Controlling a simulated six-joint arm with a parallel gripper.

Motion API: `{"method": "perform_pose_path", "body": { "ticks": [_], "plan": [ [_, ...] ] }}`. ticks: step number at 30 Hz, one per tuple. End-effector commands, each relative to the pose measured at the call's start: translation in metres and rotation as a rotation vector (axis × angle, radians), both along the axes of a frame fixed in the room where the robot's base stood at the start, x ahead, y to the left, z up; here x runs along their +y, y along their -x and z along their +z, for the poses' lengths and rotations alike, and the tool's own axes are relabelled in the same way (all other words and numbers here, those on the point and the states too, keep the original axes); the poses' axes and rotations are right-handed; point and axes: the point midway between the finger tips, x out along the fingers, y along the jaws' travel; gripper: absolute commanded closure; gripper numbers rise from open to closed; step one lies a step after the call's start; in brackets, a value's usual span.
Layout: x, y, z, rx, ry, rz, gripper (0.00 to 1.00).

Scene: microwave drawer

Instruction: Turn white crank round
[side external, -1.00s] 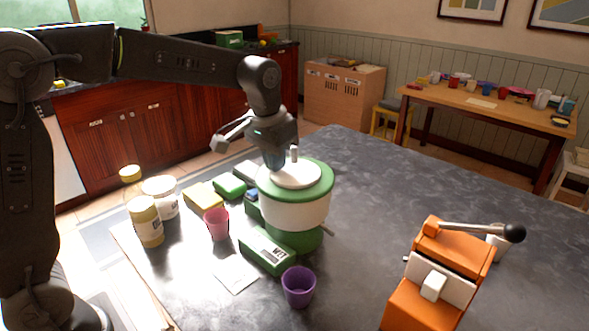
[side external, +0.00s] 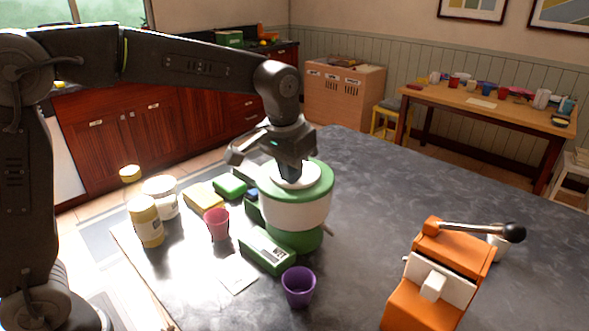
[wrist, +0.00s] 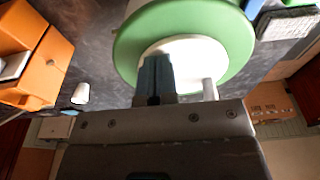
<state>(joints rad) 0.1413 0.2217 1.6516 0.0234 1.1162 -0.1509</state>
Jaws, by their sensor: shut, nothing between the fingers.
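The white crank (side external: 309,180) is a round white disc on top of a green and white drum-shaped machine (side external: 290,210). In the wrist view the crank disc (wrist: 205,52) shows with its upright white peg (wrist: 209,89) near the disc's edge. My gripper (side external: 291,174) is over the disc, with its fingers pointing down. In the wrist view my gripper's (wrist: 155,68) blue-grey fingers are shut together, empty, and lie to the left of the peg with a gap between. Whether the fingertips touch the disc I cannot tell. The peg is hidden in the side view.
A purple cup (side external: 298,286), a pink cup (side external: 216,224), a green box (side external: 266,250) and jars (side external: 146,221) stand close in front and left of the machine. An orange device (side external: 440,275) with a black-knobbed lever stands at the right. The grey table between is clear.

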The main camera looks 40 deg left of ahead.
Motion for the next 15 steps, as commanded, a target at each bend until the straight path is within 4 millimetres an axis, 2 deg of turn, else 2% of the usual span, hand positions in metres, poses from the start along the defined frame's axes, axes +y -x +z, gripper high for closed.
{"method": "perform_pose_path", "body": {
  "ticks": [15],
  "plan": [
    [0.0089, 0.0043, 0.001, -0.001, 0.0, 0.001, 1.0]
  ]
}}
